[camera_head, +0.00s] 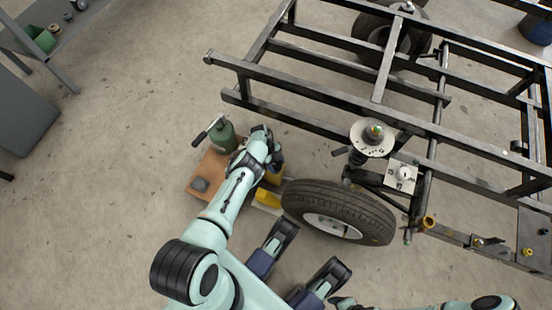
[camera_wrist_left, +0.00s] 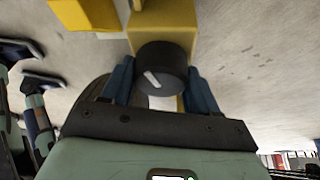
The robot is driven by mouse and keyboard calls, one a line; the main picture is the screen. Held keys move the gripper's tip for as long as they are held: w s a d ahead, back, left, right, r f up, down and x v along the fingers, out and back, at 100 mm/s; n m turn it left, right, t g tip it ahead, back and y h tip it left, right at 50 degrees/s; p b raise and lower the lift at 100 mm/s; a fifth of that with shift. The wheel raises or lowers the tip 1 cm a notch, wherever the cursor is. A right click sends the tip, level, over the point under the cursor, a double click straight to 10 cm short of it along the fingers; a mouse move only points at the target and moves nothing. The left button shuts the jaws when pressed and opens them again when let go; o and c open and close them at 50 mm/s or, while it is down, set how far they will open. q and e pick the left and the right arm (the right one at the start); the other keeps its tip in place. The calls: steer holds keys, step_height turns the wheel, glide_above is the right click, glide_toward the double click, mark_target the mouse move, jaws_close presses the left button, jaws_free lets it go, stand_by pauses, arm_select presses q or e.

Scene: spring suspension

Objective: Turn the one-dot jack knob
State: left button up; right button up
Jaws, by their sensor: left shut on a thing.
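A black round knob (camera_wrist_left: 165,66) with a white pointer mark sits on a yellow body (camera_wrist_left: 158,22) in the left wrist view. My left gripper (camera_wrist_left: 160,84) has its blue fingers on both sides of the knob and is shut on it. No dot shows, so I cannot tell its marking. In the head view my left gripper (camera_head: 264,148) is beside the tyre and largely hides the knob; yellow parts (camera_head: 268,197) show below it. My right arm (camera_head: 440,305) is at the bottom right edge; its finger state is unclear.
A green canister-like thing (camera_head: 223,135) stands by a brown board (camera_head: 212,166), which bears a dark round piece (camera_head: 200,184). A tyre (camera_head: 340,200) and a dark metal frame (camera_head: 320,90) lie to the right.

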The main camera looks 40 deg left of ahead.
stand_by(0.3)
arm_select(q)
steer(key=o, duration=1)
steer(key=shift+o, duration=0.2)
